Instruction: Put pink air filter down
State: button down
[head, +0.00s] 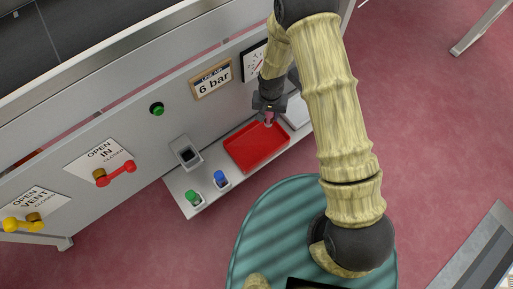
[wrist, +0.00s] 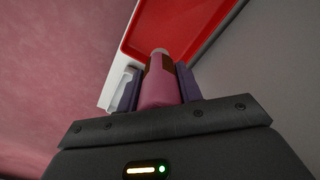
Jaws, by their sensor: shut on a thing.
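The pink air filter (wrist: 160,85) is a small pink cylinder with a dark band and a pale tip. My gripper (wrist: 158,88) is shut on it, with a finger on each side. In the head view my gripper (head: 268,112) is at the right end of the red tray (head: 255,150), and a bit of the pink filter (head: 269,118) shows below it. In the wrist view the red tray (wrist: 140,40) lies beyond the filter's tip. I cannot tell whether the filter touches the tray.
A green-capped item (head: 194,198) and a blue-capped item (head: 220,179) stand on the shelf left of the tray. A grey holder (head: 186,153) is on the panel above. The panel carries a red valve handle (head: 116,174) and a yellow one (head: 22,225). The red tray looks empty.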

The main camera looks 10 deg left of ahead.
jog(key=s+a+f, duration=0.2)
jog(key=a+f, duration=0.1)
jog(key=shift+s+a+f+b, duration=0.35)
jog(key=shift+s+a+f, duration=0.05)
jog(key=shift+f+b, duration=1.25)
jog(key=shift+f, duration=1.25)
jog(key=shift+s, duration=0.1)
jog(key=b, duration=0.3)
send_over(257, 144)
jog(key=shift+f, duration=2.5)
